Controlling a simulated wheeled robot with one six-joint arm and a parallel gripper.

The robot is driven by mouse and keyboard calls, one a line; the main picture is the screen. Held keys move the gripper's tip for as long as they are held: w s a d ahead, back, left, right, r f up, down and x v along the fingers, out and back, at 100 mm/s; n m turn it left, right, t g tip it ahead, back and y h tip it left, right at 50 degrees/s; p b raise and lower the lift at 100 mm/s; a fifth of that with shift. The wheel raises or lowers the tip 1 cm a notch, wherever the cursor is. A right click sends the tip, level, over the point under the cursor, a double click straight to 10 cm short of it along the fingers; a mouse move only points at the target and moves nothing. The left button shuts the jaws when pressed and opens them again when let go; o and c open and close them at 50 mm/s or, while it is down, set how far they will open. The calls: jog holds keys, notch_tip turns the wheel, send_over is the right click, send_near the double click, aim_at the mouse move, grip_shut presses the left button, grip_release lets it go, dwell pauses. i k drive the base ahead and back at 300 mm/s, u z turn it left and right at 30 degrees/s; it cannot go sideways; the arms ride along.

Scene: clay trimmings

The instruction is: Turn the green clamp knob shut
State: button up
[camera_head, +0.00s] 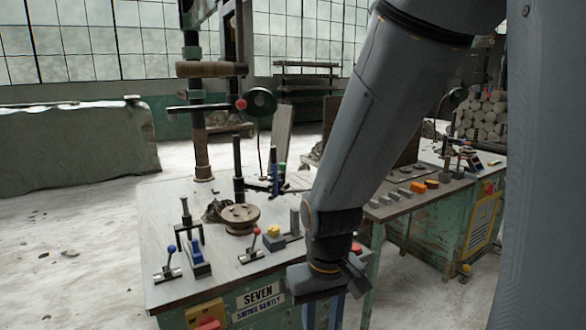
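A small green knob (282,166) stands at the back of the near table, next to a dark post with a blue part. It is small in view, and I cannot tell how far it is turned. My gripper (330,283) is low at the table's front right corner, right of and nearer than the green knob, apart from it. The gripper's fingers are not clearly seen, so their opening cannot be told.
The near table (170,212) carries a round brown disc (239,217), a red-knobbed lever (252,244), a blue-knobbed lever (168,262) and a yellow button (273,230). A tall column (199,140) rises at its back. A second bench (400,207) stands right.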

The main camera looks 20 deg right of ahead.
aim_at(283, 166)
jog(key=z, duration=1.25)
jog(key=i, duration=0.95)
jog(key=u, duration=1.5)
